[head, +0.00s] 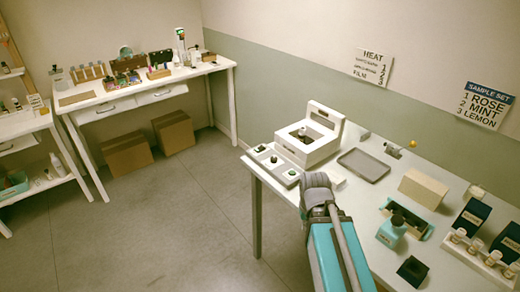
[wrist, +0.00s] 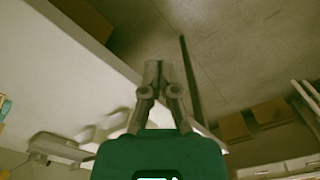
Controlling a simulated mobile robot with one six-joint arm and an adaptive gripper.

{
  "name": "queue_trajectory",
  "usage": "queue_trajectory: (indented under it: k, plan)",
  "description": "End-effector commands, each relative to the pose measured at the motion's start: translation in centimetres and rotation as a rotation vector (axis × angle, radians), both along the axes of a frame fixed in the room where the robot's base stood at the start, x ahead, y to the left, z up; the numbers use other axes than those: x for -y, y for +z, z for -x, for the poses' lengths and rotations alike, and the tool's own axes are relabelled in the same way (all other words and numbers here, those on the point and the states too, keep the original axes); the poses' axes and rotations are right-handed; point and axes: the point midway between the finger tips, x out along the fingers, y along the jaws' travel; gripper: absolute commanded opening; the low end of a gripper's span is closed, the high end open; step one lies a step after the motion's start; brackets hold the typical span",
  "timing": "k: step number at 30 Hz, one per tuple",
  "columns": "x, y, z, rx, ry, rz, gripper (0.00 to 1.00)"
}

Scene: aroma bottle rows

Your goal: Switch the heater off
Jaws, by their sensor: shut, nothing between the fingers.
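A white box-shaped unit with a raised frame (head: 310,133), which looks like the heater, stands at the far left end of the right-hand table. A dark round-topped object (head: 303,132) sits inside it. A low white panel (head: 283,172) with a few dark knobs or buttons lies in front of it at the table's edge; their settings are too small to read. My arm reaches up from the bottom of the head view to near this panel, and its fingertips are hidden there. In the wrist view my gripper (wrist: 157,66) is shut and empty, over the table edge and floor.
A grey tray (head: 363,164) lies right of the heater. A HEAT sign (head: 373,66) hangs on the wall.

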Motion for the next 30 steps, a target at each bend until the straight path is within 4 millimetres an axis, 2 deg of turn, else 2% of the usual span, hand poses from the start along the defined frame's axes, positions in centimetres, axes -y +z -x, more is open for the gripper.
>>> queue_trajectory:
  k: [5, 8, 11, 17, 30]
  plan:
    - [-0.1, 0.1, -0.7, 0.01, 0.012, -0.006, 0.0]
    - [-0.4, 0.3, -2.0, 0.03, 0.035, -0.018, 0.0]
    - [-0.9, 0.7, -4.2, 0.066, 0.076, -0.037, 0.0]
    - [-2.6, 2.1, -11.0, 0.189, 0.204, -0.09, 0.0]
    - [-7.0, 7.4, -29.3, 0.573, 0.516, -0.152, 0.0]
